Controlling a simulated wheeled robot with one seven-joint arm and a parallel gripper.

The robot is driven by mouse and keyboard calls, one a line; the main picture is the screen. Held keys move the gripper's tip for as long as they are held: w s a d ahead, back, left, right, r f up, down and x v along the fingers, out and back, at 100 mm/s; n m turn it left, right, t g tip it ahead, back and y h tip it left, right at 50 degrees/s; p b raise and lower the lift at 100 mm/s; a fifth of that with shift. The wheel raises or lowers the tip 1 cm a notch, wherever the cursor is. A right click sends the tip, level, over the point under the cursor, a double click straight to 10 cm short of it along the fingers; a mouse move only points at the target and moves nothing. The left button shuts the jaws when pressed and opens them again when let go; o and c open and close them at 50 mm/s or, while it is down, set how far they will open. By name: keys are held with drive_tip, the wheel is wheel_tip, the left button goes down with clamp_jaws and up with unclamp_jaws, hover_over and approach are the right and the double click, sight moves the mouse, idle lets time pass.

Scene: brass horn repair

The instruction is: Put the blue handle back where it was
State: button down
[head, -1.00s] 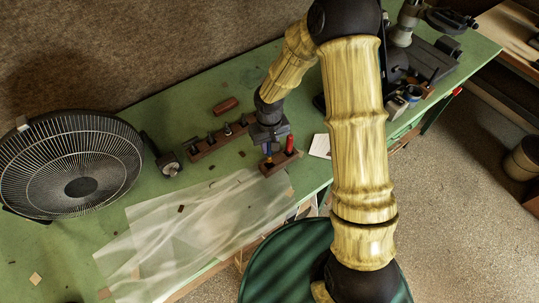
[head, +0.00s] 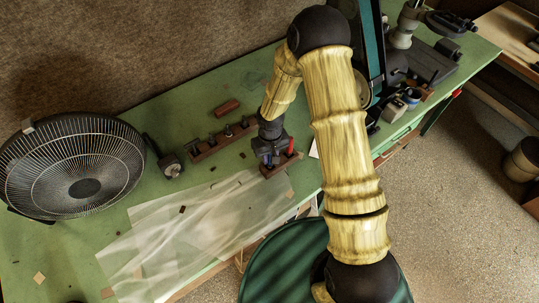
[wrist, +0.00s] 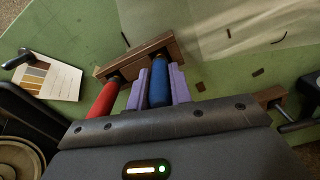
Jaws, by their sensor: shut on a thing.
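The blue handle (wrist: 159,82) stands between the two purple fingers of my gripper (wrist: 158,86) in the wrist view. My gripper is shut on it. The handle's far end is at a brown wooden block (wrist: 138,62); I cannot tell how deeply it sits there. The red handle (wrist: 103,100) stands beside it to the left, at the same block. In the head view my gripper (head: 270,157) is low over the left part of the block (head: 284,166), and the red handle (head: 291,146) is just to its right. The gripper mostly hides the blue handle there.
A longer wooden rack (head: 205,152) with several dark tools lies left of my gripper, with a small brown block (head: 227,108) behind it. Translucent sheets (head: 185,225) cover the green bench (head: 100,255) at the front. A large fan (head: 85,165) stands at left. A colour card (wrist: 47,77) lies near the red handle.

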drive_tip(key=c, duration=1.3)
unclamp_jaws()
drive_tip(key=shift+o, duration=0.2)
drive_tip(key=shift+a+r, duration=0.1)
drive_tip(key=shift+r, duration=0.1)
drive_tip(key=shift+w+r, duration=0.1)
drive_tip(key=shift+r, duration=0.25)
wheel_tip(320, 180, up, 11)
drive_tip(key=b, duration=0.3)
